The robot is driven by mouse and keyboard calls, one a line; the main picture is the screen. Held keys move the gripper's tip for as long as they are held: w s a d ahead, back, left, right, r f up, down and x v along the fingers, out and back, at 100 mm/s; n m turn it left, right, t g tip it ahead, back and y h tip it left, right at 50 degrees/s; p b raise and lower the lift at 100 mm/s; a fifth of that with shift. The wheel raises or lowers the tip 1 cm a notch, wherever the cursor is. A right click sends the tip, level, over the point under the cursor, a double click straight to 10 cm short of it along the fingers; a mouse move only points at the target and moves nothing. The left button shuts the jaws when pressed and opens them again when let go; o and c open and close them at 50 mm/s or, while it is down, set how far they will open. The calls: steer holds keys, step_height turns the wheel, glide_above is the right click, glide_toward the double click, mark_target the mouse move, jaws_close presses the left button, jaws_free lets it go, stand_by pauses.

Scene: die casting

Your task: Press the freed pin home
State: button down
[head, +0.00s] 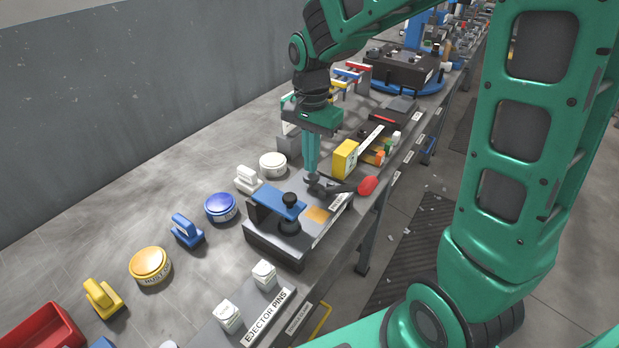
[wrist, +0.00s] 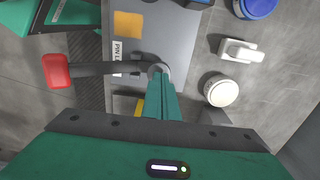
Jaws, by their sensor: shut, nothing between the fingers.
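My gripper (head: 311,174) is shut and empty, pointing down over the right end of a dark grey fixture block (head: 272,243). In the wrist view the closed fingertips (wrist: 160,78) are over a round dark end (wrist: 155,69) of a black bar with a red handle (wrist: 57,70). I cannot tell whether they touch it. The red handle (head: 368,186) sticks out past the front edge in the head view. The pin cannot be made out; the fingers may hide it.
A yellow box (head: 345,158) stands close to the right of my gripper. Behind the block are a white round can (head: 272,164), a white handled piece (head: 247,179) and a blue can (head: 221,207). Two small white jars (head: 264,274) stand in front left.

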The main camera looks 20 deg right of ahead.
steer(key=shift+f, duration=1.2)
steer(key=shift+r, duration=0.1)
step_height(320, 180, up, 8)
stand_by(1.0)
stand_by(0.3)
steer(key=s+d+f+n, duration=0.1)
steer(key=s+d+n, duration=0.1)
steer(key=s+d, duration=0.6)
steer(key=s+d+f+n, duration=0.1)
steer(key=s+d+n, duration=0.1)
steer(key=s+d, duration=0.7)
steer(key=s, duration=0.8)
steer(key=shift+s+d+f+n, duration=0.25)
steer(key=shift+d+f+n, duration=0.05)
steer(key=shift+f+n, duration=0.1)
